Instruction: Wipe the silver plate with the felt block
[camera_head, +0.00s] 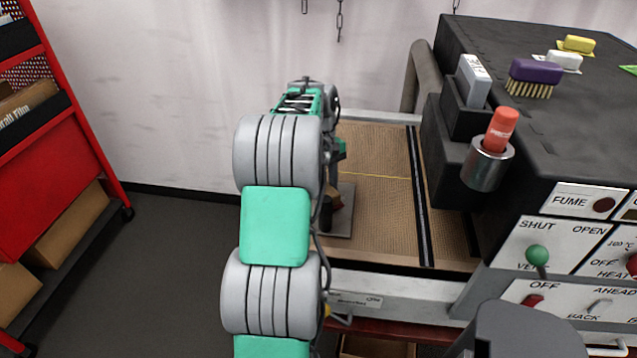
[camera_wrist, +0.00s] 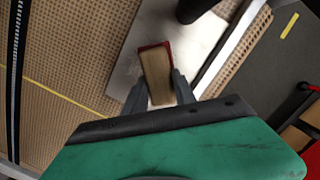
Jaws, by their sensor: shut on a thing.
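The felt block (camera_wrist: 157,78), tan with a red edge, is between the two fingers of my gripper (camera_wrist: 160,95) in the wrist view. My gripper is shut on it. The silver plate (camera_wrist: 122,78) lies beyond and under the block on the brown mesh belt. In the head view the plate (camera_head: 346,222) shows at the right of my arm, which hides much of it and most of my gripper. I cannot tell whether the block touches the plate.
A dark rounded thing (camera_wrist: 195,8) shows at the plate's far side. The mesh belt (camera_head: 380,190) is open to the right. A red shelf (camera_head: 60,130) stands left.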

